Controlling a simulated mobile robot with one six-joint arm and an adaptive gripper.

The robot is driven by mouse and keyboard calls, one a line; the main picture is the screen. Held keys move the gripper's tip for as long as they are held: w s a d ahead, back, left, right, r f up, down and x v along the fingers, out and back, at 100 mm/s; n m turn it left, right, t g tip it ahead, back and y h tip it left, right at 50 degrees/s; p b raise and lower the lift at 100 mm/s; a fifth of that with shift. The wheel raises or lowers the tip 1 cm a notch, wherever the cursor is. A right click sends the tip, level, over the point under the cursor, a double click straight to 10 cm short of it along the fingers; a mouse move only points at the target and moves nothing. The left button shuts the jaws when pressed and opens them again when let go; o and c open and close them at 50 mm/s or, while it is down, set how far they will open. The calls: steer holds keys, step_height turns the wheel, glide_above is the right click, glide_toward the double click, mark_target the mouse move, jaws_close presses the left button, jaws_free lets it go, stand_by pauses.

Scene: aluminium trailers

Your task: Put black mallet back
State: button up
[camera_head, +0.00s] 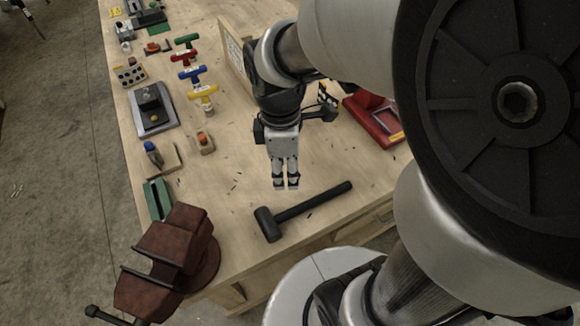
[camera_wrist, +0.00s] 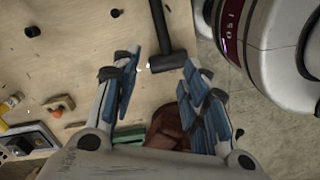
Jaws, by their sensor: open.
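The black mallet (camera_head: 305,206) lies flat near the front edge of the wooden workbench. Its head (camera_head: 268,224) is at the left and its handle runs up to the right. My gripper (camera_head: 286,187) points down above the bench, just behind the mallet in the head view, and holds nothing. In the wrist view my gripper (camera_wrist: 163,66) has its blue-padded fingers apart. The mallet (camera_wrist: 167,61) shows there beyond the fingertips, with its head between them and its handle running off the top edge. The height of the fingertips over it is hard to judge.
A rusty red vise (camera_head: 170,262) stands at the bench's front left corner, beside a green block (camera_head: 158,199). Coloured T-handled tools (camera_head: 202,93) and small blocks line the left side. A red tray (camera_head: 376,120) lies at the right. Bare wood surrounds the mallet.

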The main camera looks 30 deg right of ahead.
steer(key=s+a+r+m+t, duration=0.2)
steer(key=s+r+m+t, duration=0.2)
steer(key=s+r+m, duration=0.4)
steer(key=r+m, duration=0.1)
steer(key=m, duration=0.4)
steer(key=shift+s+r+t, duration=0.25)
steer(key=shift+s+t, duration=0.15)
steer(key=shift+a, duration=0.1)
